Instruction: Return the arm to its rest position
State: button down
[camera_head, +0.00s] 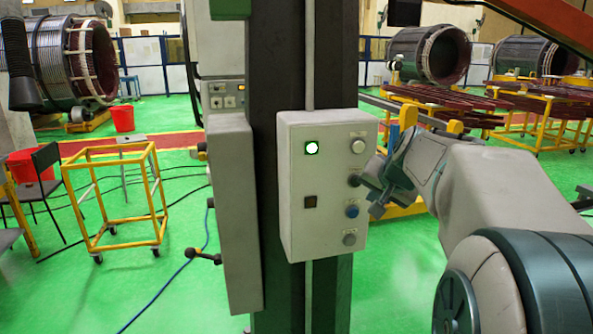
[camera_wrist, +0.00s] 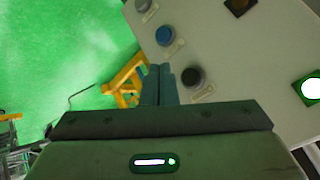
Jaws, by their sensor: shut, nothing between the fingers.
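My gripper (camera_head: 372,193) is at the right side of the grey control box (camera_head: 330,240) in the head view, with its fingers close to the dark button (camera_head: 354,180). In the wrist view my gripper (camera_wrist: 160,70) has its two fingers side by side, shut and empty. The dark button (camera_wrist: 193,77) is just right of the fingertips there. I cannot tell whether the fingers touch the box. My arm (camera_head: 490,190) reaches in from the lower right. The box's green lamp (camera_head: 311,148) is lit.
The box is on a dark column (camera_head: 275,200). A blue button (camera_head: 351,211) is below the dark one. A yellow frame cart (camera_head: 120,200) stands left on the green floor. Yellow racks (camera_head: 540,140) stand behind my arm at the right. Floor between column and cart looks mostly clear.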

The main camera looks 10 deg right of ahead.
jog(key=s+a+f+n+g, duration=0.3)
jog(key=s+a+f, duration=0.5)
jog(key=s, duration=0.3)
jog(key=s+a+f+n+g, duration=0.2)
jog(key=s+a+f+n, duration=0.3)
jog(key=s+a+f, duration=0.3)
jog(key=s, duration=0.4)
jog(key=shift+s+f+g+y, duration=0.15)
jog(key=shift+s+g+y, duration=0.15)
jog(key=shift+g, duration=0.1)
jog(key=shift+d, duration=0.1)
